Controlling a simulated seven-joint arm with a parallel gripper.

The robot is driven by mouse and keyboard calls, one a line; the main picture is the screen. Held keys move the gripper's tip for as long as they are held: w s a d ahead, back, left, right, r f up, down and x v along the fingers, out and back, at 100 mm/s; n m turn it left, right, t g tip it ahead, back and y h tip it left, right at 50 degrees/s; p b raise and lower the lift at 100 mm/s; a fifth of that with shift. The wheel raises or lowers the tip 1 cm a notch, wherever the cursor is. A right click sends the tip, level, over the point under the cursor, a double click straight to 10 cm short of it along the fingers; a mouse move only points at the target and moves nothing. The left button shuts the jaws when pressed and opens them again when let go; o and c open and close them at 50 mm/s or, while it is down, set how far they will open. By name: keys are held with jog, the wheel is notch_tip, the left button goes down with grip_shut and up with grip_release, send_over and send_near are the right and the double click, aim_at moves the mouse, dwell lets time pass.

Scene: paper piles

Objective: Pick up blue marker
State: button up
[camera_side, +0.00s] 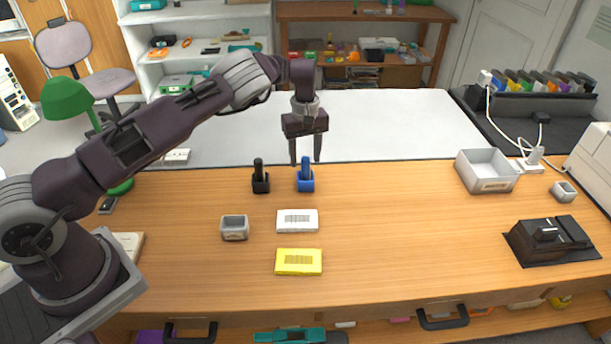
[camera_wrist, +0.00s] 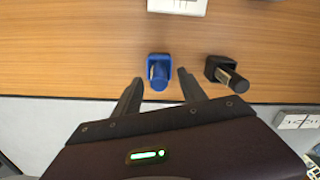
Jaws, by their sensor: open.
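The blue marker (camera_side: 306,166) stands upright in a blue holder (camera_side: 305,184) near the back edge of the wooden desk. It also shows in the wrist view (camera_wrist: 158,80), seen from above, in the gap ahead of my fingers. My gripper (camera_side: 306,162) points down with its two fingers apart and nothing held. In the side view the fingertips are near the marker's top, one on each side in the picture; I cannot tell the exact depth. In the wrist view my gripper (camera_wrist: 158,82) has its fingertips on either side of the blue marker.
A black marker in a black holder (camera_side: 260,182) stands just left of the blue one. A small grey box (camera_side: 234,228), a white pad (camera_side: 297,221) and a yellow pad (camera_side: 298,262) lie nearer the front. A white tray (camera_side: 487,171) is at right. The desk's middle right is clear.

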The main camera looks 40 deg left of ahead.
aim_at(306, 166)
jog(key=f, duration=0.4)
jog(key=shift+w+a+f, duration=0.15)
jog(key=shift+w+f, duration=0.1)
jog(key=shift+f, duration=0.15)
grip_shut()
notch_tip(306, 166, up, 10)
jog(key=shift+r, duration=0.1)
